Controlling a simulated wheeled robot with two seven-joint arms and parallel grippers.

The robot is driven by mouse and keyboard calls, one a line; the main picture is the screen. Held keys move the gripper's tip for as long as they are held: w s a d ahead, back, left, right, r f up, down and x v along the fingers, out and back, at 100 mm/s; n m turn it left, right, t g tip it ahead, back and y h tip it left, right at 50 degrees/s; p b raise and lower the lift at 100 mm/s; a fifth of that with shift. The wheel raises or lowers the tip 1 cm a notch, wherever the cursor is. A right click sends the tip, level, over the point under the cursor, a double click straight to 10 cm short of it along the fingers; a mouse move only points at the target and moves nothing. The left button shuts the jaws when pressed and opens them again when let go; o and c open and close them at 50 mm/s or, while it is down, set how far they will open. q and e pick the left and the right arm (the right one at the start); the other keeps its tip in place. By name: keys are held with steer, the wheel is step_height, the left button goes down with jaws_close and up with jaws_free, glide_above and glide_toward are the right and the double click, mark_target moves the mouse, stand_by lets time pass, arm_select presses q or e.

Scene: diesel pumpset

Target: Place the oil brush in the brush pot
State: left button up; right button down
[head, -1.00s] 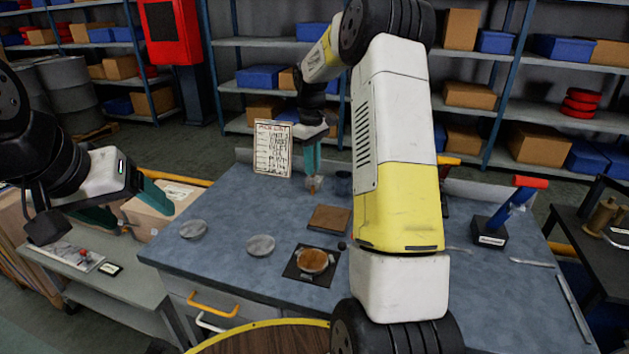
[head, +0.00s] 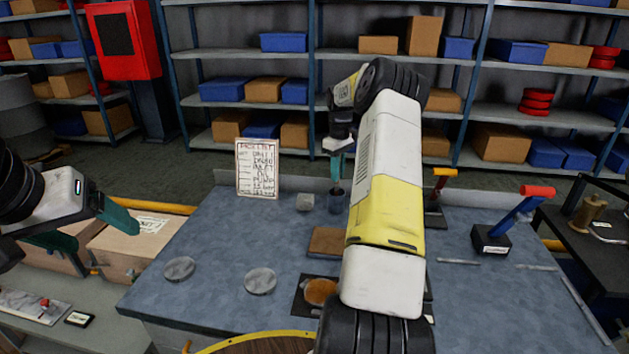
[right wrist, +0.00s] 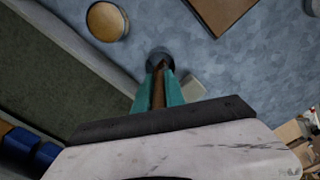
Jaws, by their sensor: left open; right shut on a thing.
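My right gripper (head: 337,168) is shut on the oil brush (right wrist: 158,88), whose brown handle shows between the teal fingers in the right wrist view. The brush points down at the dark grey brush pot (head: 336,204), at the back of the blue-grey bench. In the right wrist view the brush's lower end overlaps the mouth of the pot (right wrist: 160,56). I cannot tell how deep the bristles are, or whether they touch the pot. My left gripper (head: 88,228) is open and empty at the left, near a cardboard box.
A small grey block (head: 305,202) stands just left of the pot. The bench (head: 215,240) also holds a pick list (head: 257,169), a brown board (head: 328,241), two grey discs and a blue-handled tool (head: 505,220). My right arm hides part of the bench.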

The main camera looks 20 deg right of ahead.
mark_target(337, 184)
steer(key=shift+f, duration=2.25)
steer(key=shift+f, duration=0.15)
steer(key=c, duration=1.4)
jaws_free()
